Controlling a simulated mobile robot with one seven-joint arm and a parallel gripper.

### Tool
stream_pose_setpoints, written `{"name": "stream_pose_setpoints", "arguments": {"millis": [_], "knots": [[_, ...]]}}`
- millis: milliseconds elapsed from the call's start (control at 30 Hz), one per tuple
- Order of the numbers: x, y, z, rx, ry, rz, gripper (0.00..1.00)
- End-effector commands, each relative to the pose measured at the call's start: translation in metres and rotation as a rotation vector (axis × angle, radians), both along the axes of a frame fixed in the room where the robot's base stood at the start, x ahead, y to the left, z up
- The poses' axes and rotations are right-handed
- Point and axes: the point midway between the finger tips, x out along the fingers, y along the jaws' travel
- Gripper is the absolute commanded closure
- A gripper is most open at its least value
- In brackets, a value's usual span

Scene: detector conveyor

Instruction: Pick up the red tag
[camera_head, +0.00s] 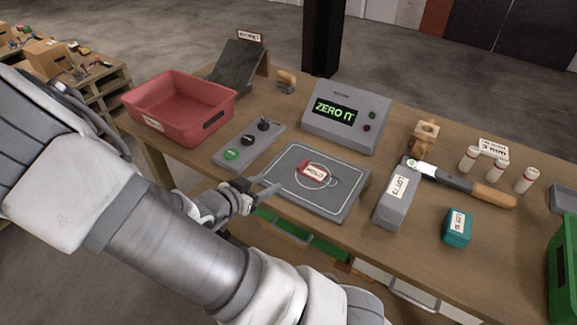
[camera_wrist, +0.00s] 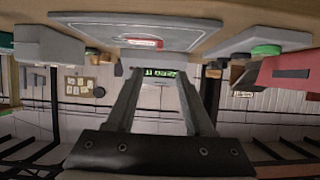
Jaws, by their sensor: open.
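The red tag (camera_head: 314,172) with a white label lies flat on a grey square pad (camera_head: 287,194) marked with a white outline and circle. In the wrist view, the tag (camera_wrist: 142,43) shows as a thin red and white strip on the pad (camera_wrist: 90,27), beyond the fingertips and toward the picture's top. My gripper (camera_head: 262,187) is at the pad's left front edge, to the left of the tag and apart from it. Its two fingers (camera_wrist: 160,76) are spread with nothing between them.
Behind the pad stands a grey console (camera_head: 347,117) reading "ZERO IT". A button panel (camera_head: 247,144) and a red bin (camera_head: 180,103) are to the left. A grey labelled block (camera_head: 396,200), a teal box (camera_head: 457,228) and a wooden-handled tool (camera_head: 490,196) are to the right.

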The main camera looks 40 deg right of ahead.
Motion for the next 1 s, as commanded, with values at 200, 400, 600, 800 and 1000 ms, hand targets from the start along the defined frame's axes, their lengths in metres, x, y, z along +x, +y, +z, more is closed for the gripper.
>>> {"name": "stream_pose_setpoints", "arguments": {"millis": [200, 400, 600, 800, 1000], "knots": [[-0.004, -0.016, 0.000, -0.066, -0.009, -0.034, 0.47], [0.008, -0.052, -0.018, -0.065, -0.007, -0.035, 0.47], [0.021, -0.089, -0.034, -0.063, -0.006, -0.034, 0.47], [0.030, -0.110, -0.042, -0.061, -0.008, -0.031, 0.47], [0.036, -0.122, -0.048, -0.061, -0.008, -0.031, 0.47]]}}
